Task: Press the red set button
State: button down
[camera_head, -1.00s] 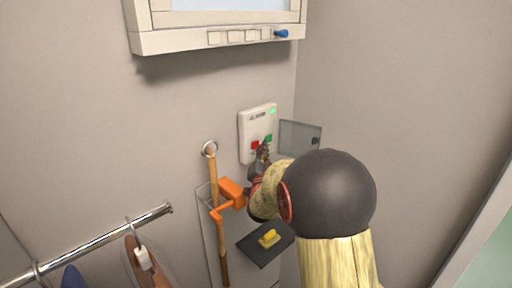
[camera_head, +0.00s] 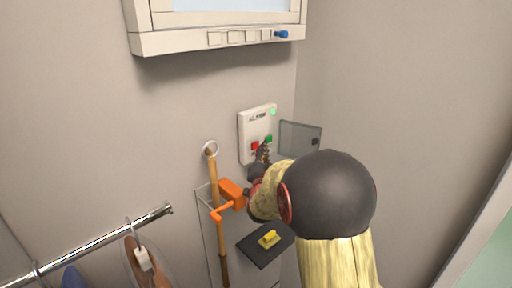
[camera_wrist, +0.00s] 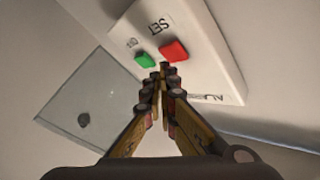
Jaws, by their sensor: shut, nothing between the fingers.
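The white alarm panel (camera_head: 246,129) is fixed to the wall, with a red button (camera_head: 255,146), a green button (camera_head: 268,139) and a lit green light (camera_head: 273,112). In the wrist view the red button (camera_wrist: 174,50) sits by the word SET, and the green button (camera_wrist: 145,59) is to its left. My gripper (camera_wrist: 165,68) is shut and empty. Its fingertips show just below the red button and the gap between the buttons. Whether they touch the panel I cannot tell. In the head view my gripper (camera_head: 264,150) partly covers the panel's lower part.
A clear cover (camera_head: 299,138) stands open at the panel's right; it also shows in the wrist view (camera_wrist: 88,100). An orange tool (camera_head: 231,194) and a wooden-handled stick (camera_head: 213,178) hang below left. A garment rail (camera_head: 95,242) is at lower left.

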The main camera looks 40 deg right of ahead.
jog(key=shift+w+b, duration=0.2)
jog(key=shift+b, duration=0.2)
jog(key=shift+w, duration=0.2)
jog(key=shift+w+a+b, duration=0.1)
jog(key=shift+w+b, duration=0.3)
jog(key=shift+b, duration=0.15)
dwell(0.6)
jog(key=shift+s, duration=0.1)
dwell(0.3)
jog(key=shift+s+b, duration=0.65)
jog(key=shift+s, duration=0.1)
jog(key=s+b, duration=0.1)
jog(key=s, duration=0.2)
jog(key=s+b, duration=0.1)
jog(key=s, duration=0.1)
jog(key=shift+d+b, duration=0.3)
jog(key=shift+b, duration=0.05)
